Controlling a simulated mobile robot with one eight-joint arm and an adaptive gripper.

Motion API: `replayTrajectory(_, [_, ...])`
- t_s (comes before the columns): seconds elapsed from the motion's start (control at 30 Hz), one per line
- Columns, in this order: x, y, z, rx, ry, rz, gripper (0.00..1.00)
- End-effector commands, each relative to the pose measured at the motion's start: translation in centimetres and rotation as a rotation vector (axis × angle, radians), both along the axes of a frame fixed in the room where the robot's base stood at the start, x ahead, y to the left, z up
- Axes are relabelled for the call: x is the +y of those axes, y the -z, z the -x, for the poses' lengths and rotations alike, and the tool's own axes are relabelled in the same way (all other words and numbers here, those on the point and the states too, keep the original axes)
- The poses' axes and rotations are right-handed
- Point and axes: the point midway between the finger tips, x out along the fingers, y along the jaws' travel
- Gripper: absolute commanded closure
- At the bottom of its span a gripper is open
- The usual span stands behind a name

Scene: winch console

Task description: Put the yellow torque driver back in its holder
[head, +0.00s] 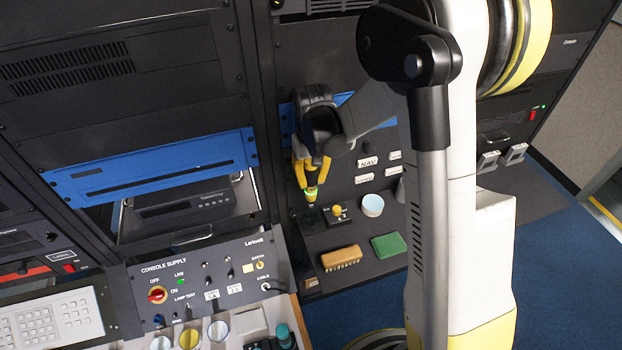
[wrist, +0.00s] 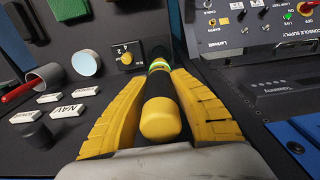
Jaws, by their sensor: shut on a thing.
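The torque driver has a yellow end cap (wrist: 160,118), a black body and a green-yellow band; its band also shows in the head view (head: 310,194). My gripper (wrist: 160,100) is shut on the driver, with one yellow finger on each side; in the head view my gripper (head: 312,168) is above the console shelf. The driver points down, roughly upright. Its lower end is over or at a dark round piece (head: 308,216) on the shelf, which may be the holder. I cannot tell whether the tip is inside it.
A yellow knob (head: 337,210) and a light-blue-topped cup (head: 372,205) stand close right of the driver. A brown brush (head: 341,257) and a green pad (head: 388,245) lie in front. A grey cup with a red item (wrist: 45,78) and label plates (wrist: 62,111) are nearby.

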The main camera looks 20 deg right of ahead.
Motion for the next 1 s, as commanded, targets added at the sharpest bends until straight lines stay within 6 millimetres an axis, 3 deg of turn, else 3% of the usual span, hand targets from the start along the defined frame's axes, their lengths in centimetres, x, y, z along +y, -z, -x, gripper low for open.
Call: replayTrajectory(1.0, [0.0,3.0,0.0,0.000,0.000,0.000,1.00])
